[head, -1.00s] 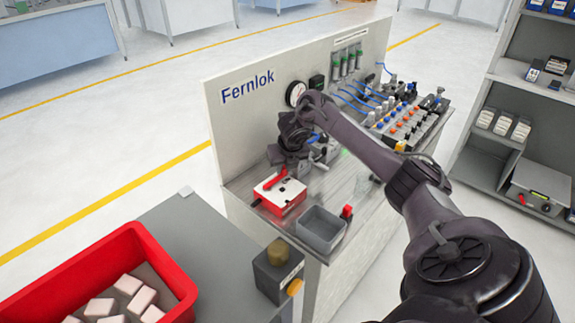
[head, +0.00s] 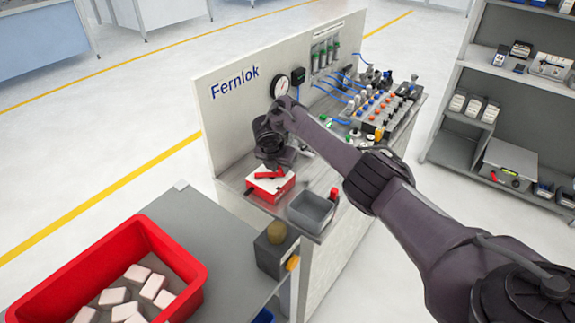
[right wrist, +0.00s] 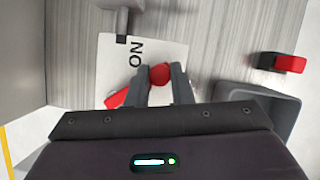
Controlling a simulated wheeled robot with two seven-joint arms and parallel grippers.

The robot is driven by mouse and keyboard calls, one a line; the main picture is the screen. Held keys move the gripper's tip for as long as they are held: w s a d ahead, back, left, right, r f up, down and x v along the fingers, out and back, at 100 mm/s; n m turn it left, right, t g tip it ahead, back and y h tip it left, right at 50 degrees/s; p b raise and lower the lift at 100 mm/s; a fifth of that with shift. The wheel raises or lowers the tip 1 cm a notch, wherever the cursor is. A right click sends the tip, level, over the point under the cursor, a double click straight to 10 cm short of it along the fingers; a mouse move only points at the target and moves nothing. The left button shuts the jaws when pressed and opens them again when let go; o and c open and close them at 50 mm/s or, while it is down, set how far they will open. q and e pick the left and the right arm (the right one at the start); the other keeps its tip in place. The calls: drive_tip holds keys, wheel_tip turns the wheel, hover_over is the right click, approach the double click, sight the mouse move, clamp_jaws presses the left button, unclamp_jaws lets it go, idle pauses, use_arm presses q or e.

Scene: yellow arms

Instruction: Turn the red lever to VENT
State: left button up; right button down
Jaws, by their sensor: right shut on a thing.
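The red box with a white top plate (head: 282,184) sits on the bench, and the red lever (head: 264,174) is on its top. My right gripper (head: 274,168) is over the box. In the right wrist view my right gripper (right wrist: 160,82) is shut on the lever's red end (right wrist: 159,73), one finger on each side. The white plate (right wrist: 165,55) shows the word ON to the left of the fingers. I see no VENT label; the gripper body hides much of the plate. My left gripper is not in view.
An open grey bin (head: 311,210) stands just right of the red box. An upright panel marked Fernlok (head: 215,110) with a gauge (head: 280,86) stands behind. A red crate (head: 150,232) of pale blocks is at the lower left. Blue hoses and valves fill the bench's far end.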

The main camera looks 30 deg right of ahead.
drive_tip(key=shift+s+a+r+m+g+p, duration=0.25)
drive_tip(key=shift+s+a+m+g+p, duration=0.3)
drive_tip(key=shift+m, duration=0.35)
drive_tip(key=shift+s+a+m+h+p, duration=0.3)
drive_tip(key=shift+m+p, duration=0.3)
drive_tip(key=shift+m, duration=0.3)
drive_tip(key=shift+s+a+f+m+g, duration=0.1)
drive_tip(key=shift+s+a+m+g, duration=0.15)
drive_tip(key=shift+m, duration=0.35)
drive_tip(key=shift+s+a+f+m+g, duration=0.15)
drive_tip(key=shift+a+m+g, duration=0.15)
drive_tip(key=shift+m, duration=0.3)
drive_tip(key=shift+s+a+m+g, duration=0.2)
drive_tip(key=shift+a+m+g, duration=0.15)
drive_tip(key=shift+m, duration=0.35)
drive_tip(key=shift+a+m, duration=0.1)
drive_tip(key=shift+m, duration=0.2)
drive_tip(key=c, duration=1.3)
unclamp_jaws()
drive_tip(key=shift+s+a, duration=0.1)
drive_tip(key=shift+r, duration=0.1)
